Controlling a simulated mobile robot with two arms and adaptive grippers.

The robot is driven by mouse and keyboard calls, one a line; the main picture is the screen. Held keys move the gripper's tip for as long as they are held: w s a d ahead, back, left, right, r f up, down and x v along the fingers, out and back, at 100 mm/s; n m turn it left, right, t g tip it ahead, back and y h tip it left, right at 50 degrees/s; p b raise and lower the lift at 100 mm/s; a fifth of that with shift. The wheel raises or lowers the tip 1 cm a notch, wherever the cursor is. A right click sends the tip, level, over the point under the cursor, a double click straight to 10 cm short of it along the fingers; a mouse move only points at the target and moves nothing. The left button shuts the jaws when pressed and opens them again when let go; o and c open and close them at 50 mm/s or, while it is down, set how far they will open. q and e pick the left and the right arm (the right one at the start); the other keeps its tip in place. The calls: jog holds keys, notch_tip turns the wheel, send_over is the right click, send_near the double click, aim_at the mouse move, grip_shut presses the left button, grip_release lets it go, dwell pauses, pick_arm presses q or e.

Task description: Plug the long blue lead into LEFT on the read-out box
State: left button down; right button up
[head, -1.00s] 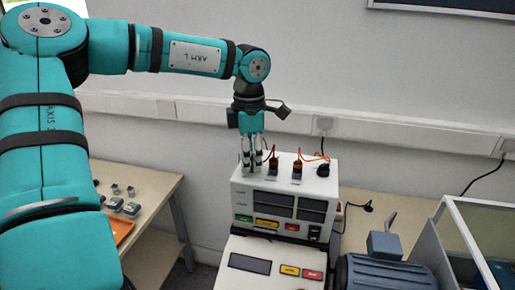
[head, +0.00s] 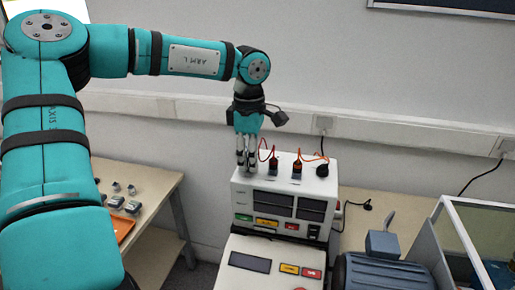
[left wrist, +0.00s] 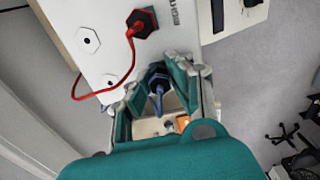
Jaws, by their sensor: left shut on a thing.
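The white read-out box (head: 240,182) stands on the bench, with plugs along its top. My left gripper (head: 246,168) points down at the left end of that top. In the left wrist view my left gripper (left wrist: 160,92) is shut around the blue lead's dark blue plug (left wrist: 158,82). The labels by the sockets are not readable as LEFT. My right gripper is not in view.
An orange lead's plug (head: 297,171) and a black plug (head: 322,170) stand further right on the box. A blue-grey motor-like unit (head: 385,270) and a clear-sided case (head: 450,235) are at right. Small metal parts and an orange tray (head: 124,227) lie on the left table.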

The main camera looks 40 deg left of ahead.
pick_arm(q)
jog(key=c, duration=1.1)
grip_release()
jog(key=shift+r, duration=0.15)
jog(key=shift+r+p, duration=1.7)
jog(key=shift+r, duration=0.7)
